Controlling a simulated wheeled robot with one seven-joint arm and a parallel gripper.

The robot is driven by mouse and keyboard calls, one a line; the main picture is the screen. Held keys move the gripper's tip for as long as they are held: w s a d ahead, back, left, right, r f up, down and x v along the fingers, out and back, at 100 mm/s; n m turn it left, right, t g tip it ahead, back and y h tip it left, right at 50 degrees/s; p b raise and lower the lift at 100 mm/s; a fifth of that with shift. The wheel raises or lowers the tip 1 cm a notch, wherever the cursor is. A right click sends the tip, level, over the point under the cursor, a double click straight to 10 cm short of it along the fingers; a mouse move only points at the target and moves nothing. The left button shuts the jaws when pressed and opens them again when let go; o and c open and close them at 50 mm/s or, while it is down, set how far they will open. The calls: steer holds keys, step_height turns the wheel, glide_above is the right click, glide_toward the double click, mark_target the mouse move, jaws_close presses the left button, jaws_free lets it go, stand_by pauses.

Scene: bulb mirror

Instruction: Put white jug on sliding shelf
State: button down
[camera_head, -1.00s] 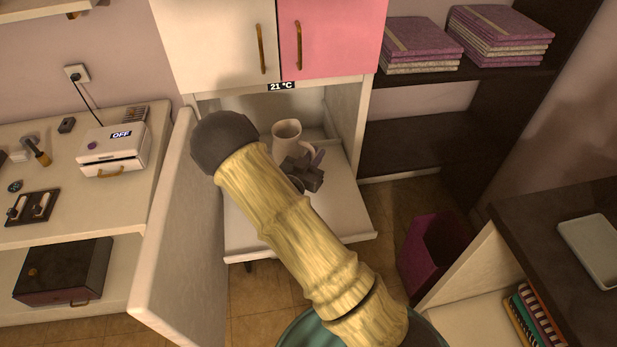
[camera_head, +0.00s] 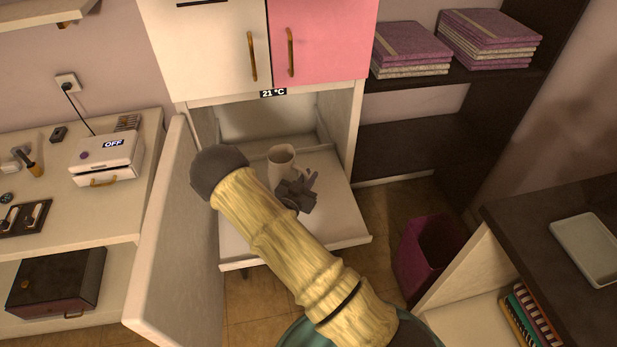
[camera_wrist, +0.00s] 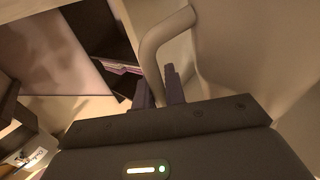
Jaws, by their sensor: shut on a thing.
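The white jug (camera_head: 281,160) is upright over the pulled-out sliding shelf (camera_head: 335,222) inside the cabinet, with its handle on the right side. I cannot tell whether its base touches the shelf, since my gripper and arm hide its lower part. My gripper (camera_head: 312,181) is at the jug's right front. In the wrist view, my gripper (camera_wrist: 160,92) is shut on the jug's handle (camera_wrist: 152,58), and the jug's pale body (camera_wrist: 255,60) fills the right side.
An open white door (camera_head: 165,230) stands left of the shelf. White and pink upper doors (camera_head: 318,40) are above. A dark shelf unit (camera_head: 410,140) and purple bin (camera_head: 425,255) are at right. The shelf's front right is clear.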

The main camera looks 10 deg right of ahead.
steer(key=shift+f, duration=0.1)
steer(key=c, duration=1.5)
jaws_free()
steer(key=shift+o, duration=0.2)
steer(key=shift+r, duration=0.2)
steer(key=shift+s+a+f, duration=0.1)
steer(key=shift+s+a, duration=0.1)
steer(key=shift+s, duration=0.05)
steer(key=b+v, duration=0.1)
steer(key=v, duration=0.6)
